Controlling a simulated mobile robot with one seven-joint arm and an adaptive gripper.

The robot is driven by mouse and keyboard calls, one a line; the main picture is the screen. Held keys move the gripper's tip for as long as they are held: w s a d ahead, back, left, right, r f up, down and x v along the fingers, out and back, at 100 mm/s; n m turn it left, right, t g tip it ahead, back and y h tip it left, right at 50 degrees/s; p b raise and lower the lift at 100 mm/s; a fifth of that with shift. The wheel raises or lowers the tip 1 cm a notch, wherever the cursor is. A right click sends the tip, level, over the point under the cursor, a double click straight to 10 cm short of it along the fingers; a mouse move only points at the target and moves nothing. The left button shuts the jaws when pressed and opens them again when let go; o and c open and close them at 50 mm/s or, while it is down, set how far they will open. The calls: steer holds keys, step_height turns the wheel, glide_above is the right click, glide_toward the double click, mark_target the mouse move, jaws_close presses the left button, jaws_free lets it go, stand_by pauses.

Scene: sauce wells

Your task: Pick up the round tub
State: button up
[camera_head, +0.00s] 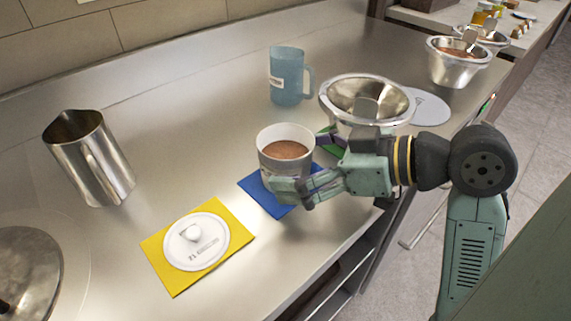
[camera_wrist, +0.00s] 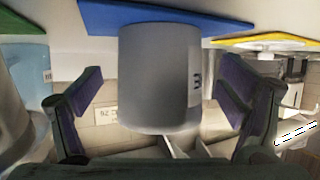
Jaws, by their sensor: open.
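The round tub (camera_head: 286,149) is white, holds a brown sauce, and stands upright on the blue mat (camera_head: 258,195). My gripper (camera_head: 301,168) is at the tub's right and near side in the head view, with its fingers around it. In the wrist view the tub (camera_wrist: 160,80) fills the middle, with a dark mark on its side. The open fingers (camera_wrist: 160,88) are on either side of it, with visible gaps. The tub's far side and part of the mat are hidden.
A white lid (camera_head: 196,241) lies on a yellow mat (camera_head: 164,273) at the front. A steel pitcher (camera_head: 92,162) stands left, a blue mug (camera_head: 288,78) behind. A steel bowl (camera_head: 340,112) stands close behind my gripper. Counter between pitcher and tub is clear.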

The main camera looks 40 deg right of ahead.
mark_target(262, 145)
steer(key=shift+x, duration=1.25)
steer(key=shift+c, duration=0.5)
steer(key=c, duration=1.6)
steer(key=shift+r+p, duration=0.35)
steer(key=shift+r, duration=0.3)
step_height(262, 145, up, 3)
steer(key=shift+f+p, duration=0.25)
steer(key=shift+p, duration=0.6)
steer(key=s+d, duration=0.1)
steer(key=s, duration=0.4)
steer(key=s+d, duration=0.1)
steer(key=s, duration=0.4)
steer(key=s+d+r, duration=0.1)
steer(key=s, duration=0.4)
steer(key=shift+s+d+r, duration=0.1)
steer(key=shift+s+d, duration=0.2)
steer(key=shift+d, duration=0.05)
